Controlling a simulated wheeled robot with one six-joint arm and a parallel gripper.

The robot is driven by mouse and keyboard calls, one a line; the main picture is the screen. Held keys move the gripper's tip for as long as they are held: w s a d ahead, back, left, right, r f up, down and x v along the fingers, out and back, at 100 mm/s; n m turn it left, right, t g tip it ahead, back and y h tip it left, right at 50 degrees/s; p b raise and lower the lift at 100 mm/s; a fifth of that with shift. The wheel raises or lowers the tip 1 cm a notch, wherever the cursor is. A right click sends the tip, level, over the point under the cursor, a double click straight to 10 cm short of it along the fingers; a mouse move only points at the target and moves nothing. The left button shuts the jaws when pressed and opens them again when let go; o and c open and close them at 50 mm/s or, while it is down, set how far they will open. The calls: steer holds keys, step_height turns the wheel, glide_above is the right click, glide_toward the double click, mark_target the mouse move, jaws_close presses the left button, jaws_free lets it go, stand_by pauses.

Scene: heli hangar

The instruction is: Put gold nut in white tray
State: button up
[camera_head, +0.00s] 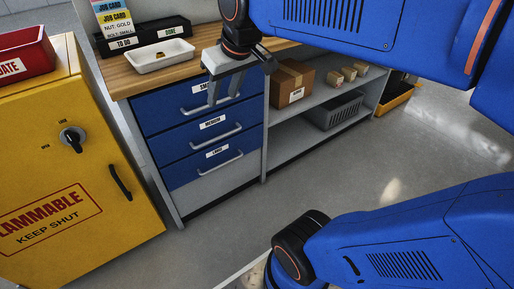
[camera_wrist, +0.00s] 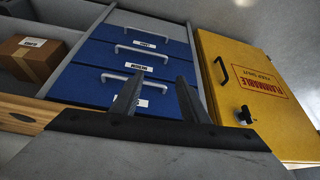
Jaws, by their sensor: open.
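No gold nut shows in either view. Below the bench top are three shut blue drawers: the top drawer (camera_head: 160,112), its label partly covered, the medium drawer (camera_head: 178,141) and the large drawer (camera_head: 190,170). My gripper (camera_head: 225,92) is open and points down in front of the top drawer, near its handle. In the wrist view its two fingers (camera_wrist: 158,98) stand apart with nothing seen between them; contact with the handle cannot be told.
A yellow flammable cabinet (camera_head: 70,170) with a red bin (camera_head: 22,55) on top stands left. Right of the drawers, shelves hold a cardboard box (camera_head: 291,82), small boxes (camera_head: 334,78) and a grey crate (camera_head: 335,110). The floor in front (camera_head: 230,215) is clear.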

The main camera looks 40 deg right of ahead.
steer(key=s+d+f+m, duration=0.1)
steer(key=s+f, duration=1)
steer(key=s, duration=0.1)
steer(key=shift+s+d+f+h, duration=0.15)
steer(key=shift+s+d+h, duration=0.1)
steer(key=shift+d+h, duration=0.05)
stand_by(0.5)
